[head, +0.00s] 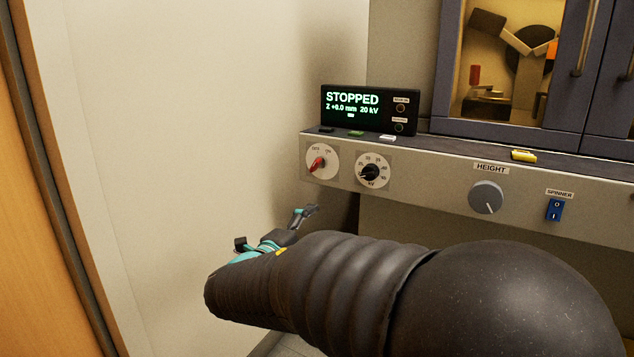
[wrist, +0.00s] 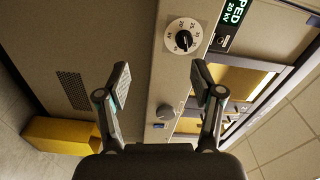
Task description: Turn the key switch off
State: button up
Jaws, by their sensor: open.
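The key switch (head: 317,163) is a red key on a round white plate at the left end of the machine's front panel in the head view. The key looks tilted; its exact setting is too small to read. I cannot make it out in the wrist view. My gripper (head: 275,227) is below and left of the key switch in the head view, apart from the panel. In the wrist view my gripper (wrist: 160,82) has its two fingers spread wide with nothing between them.
Beside the key switch is a black kV dial (head: 370,172), also in the wrist view (wrist: 183,38). A display (head: 369,110) reads STOPPED. Further right are the HEIGHT knob (head: 486,197) and a blue spinner switch (head: 555,209). A wall (head: 190,120) stands close at left.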

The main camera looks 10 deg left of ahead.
jog(key=w+a+m+b, duration=0.3)
jog(key=w+a+m, duration=0.15)
jog(key=m, duration=0.75)
jog(key=m+b, duration=0.2)
jog(key=m, duration=3)
send_near(313, 167)
jog(key=shift+y, duration=0.3)
jog(key=p+x, duration=0.1)
jog(key=x, duration=1)
jog(key=shift+w+d+r+p, duration=0.15)
jog(key=shift+w+d+p, duration=0.05)
jog(key=shift+p, duration=0.1)
jog(key=c, duration=1.2)
